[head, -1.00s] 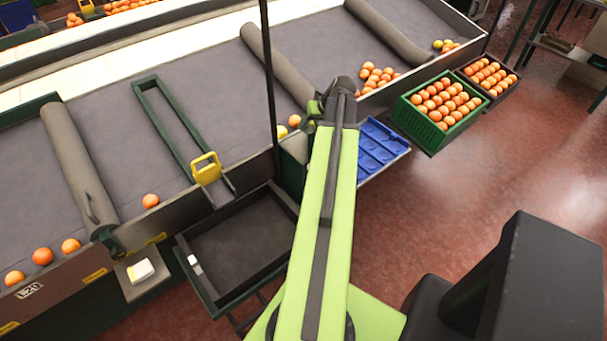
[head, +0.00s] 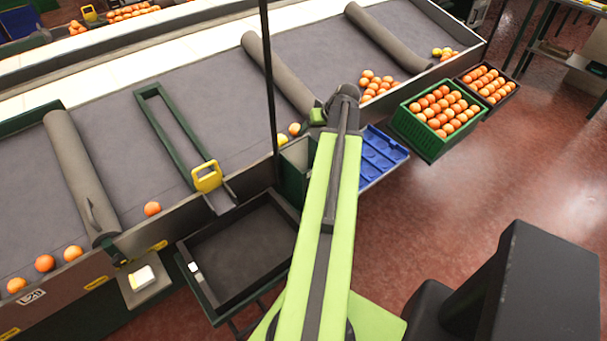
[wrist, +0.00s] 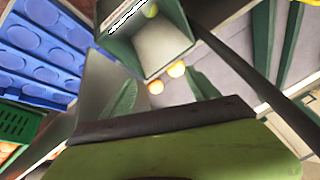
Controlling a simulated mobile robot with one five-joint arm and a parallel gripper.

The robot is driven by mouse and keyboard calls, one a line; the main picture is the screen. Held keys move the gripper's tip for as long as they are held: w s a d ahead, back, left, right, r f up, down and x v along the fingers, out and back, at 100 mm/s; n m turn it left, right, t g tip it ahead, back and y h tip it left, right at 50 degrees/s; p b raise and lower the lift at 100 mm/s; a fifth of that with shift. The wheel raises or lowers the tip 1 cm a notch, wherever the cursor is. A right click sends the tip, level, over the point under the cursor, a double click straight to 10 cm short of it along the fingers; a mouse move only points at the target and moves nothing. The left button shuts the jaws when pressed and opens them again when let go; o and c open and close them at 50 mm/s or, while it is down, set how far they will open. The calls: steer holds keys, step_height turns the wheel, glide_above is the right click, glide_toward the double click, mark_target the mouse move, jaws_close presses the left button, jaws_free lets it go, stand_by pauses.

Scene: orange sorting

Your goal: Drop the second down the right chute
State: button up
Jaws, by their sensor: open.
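My gripper (head: 318,116) is at the far end of my arm, beside the belt's front edge; its fingertips are hidden in the head view. A grey-lined, open-topped chute box (head: 299,158) with green sides stands just below it, and the box also shows at the top of the wrist view (wrist: 160,48). A yellow-green fruit (wrist: 151,10) shows at the box's upper edge; I cannot tell whether it is inside. A yellow fruit (head: 282,140) and an orange-yellow one (head: 294,129) lie on the belt edge beside the box. No fruit shows in my gripper.
A blue moulded tray (head: 380,155) and a green crate of oranges (head: 425,143) stand to the right. An empty dark tray (head: 235,250) stands front left. A yellow-handled gate (head: 207,178) lies across the belt. A thin black pole (head: 268,80) rises left of my arm.

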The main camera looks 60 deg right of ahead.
steer(key=p+v, duration=1.1)
steer(key=v, duration=0.4)
steer(key=w+a+f+n+g+y+b, duration=0.1)
steer(key=w+a+f+n+b, duration=0.15)
steer(key=w+a, duration=0.85)
steer(key=w+a+f+n+g+y+b, duration=0.15)
steer(key=w+a+f, duration=0.25)
steer(key=w+a, duration=0.8)
steer(key=w+a+f+n+g+b, duration=0.1)
steer(key=a+f+n, duration=0.1)
steer(key=a, duration=1.4)
steer(key=w+a+f+n+g+h+b, duration=0.1)
steer(key=a+f+n+g, duration=0.1)
steer(key=a, duration=1.5)
steer(key=shift+a+b, duration=0.3)
